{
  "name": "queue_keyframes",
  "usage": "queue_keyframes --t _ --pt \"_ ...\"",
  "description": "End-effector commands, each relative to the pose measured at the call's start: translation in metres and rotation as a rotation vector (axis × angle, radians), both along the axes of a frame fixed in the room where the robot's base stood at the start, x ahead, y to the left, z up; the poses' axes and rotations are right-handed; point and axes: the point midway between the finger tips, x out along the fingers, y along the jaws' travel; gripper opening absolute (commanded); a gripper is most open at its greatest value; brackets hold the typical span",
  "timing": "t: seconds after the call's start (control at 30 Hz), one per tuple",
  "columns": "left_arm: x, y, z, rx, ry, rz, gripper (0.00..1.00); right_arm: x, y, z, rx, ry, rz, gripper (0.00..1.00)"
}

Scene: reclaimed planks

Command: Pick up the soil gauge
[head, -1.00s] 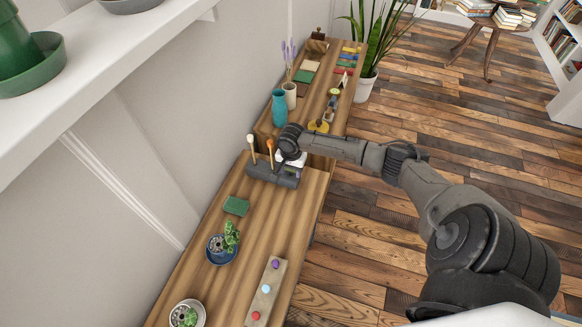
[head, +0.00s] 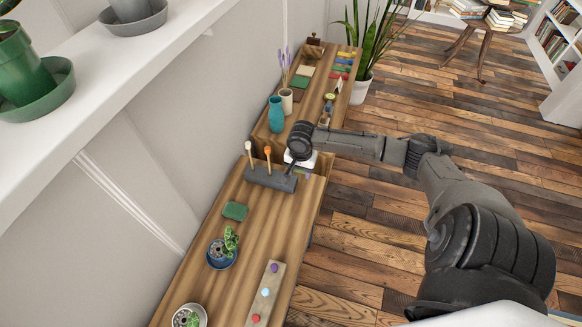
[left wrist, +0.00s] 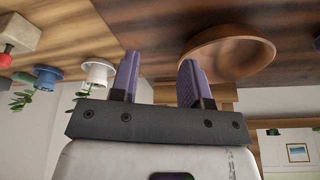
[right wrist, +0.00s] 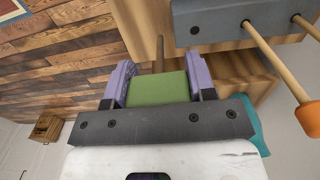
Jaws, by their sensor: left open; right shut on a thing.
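My right gripper (right wrist: 157,88) is shut on a green block with a thin brownish shaft, which I take to be the soil gauge (right wrist: 158,92). The shaft points away from the fingers, beside the dark grey rack (right wrist: 215,22). I cannot tell whether its tip is clear of the rack. In the head view my right gripper (head: 303,170) is at the right end of the rack (head: 262,178), mostly hidden by its wrist, and the gauge is hardly visible. My left gripper (left wrist: 158,80) is open and empty below a brown bowl (left wrist: 228,52) in its upside-down view.
Two sticks, one white-tipped (head: 248,148) and one orange-tipped (head: 267,150), stand in the rack. A teal vase (head: 276,114) is behind it. A green sponge-like block (head: 235,211), a blue-potted plant (head: 222,255) and a peg board (head: 264,295) lie nearer. Wood between them is bare.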

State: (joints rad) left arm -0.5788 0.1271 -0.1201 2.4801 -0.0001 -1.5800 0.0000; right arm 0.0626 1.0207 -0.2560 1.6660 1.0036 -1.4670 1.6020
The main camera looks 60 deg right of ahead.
Motion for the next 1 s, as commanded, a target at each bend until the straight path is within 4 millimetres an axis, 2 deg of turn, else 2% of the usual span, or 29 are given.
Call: queue_keyframes --t 0.1,0.4,0.7,1.0 --pt "0.000 -0.001 0.009 -0.003 0.000 0.002 0.43 -0.021 0.002 0.014 -0.002 0.005 0.002 0.27" --pt "0.000 -0.004 0.019 -0.014 0.001 0.009 0.43 -0.053 0.007 0.033 0.000 0.002 0.000 0.27" --pt "0.000 -0.003 0.025 -0.011 0.001 0.007 0.43 -0.066 0.010 0.042 0.000 0.001 -0.001 0.27" --pt "-0.001 0.000 0.041 -0.001 0.001 0.001 0.43 -0.067 0.010 0.055 0.001 -0.001 -0.001 0.27"
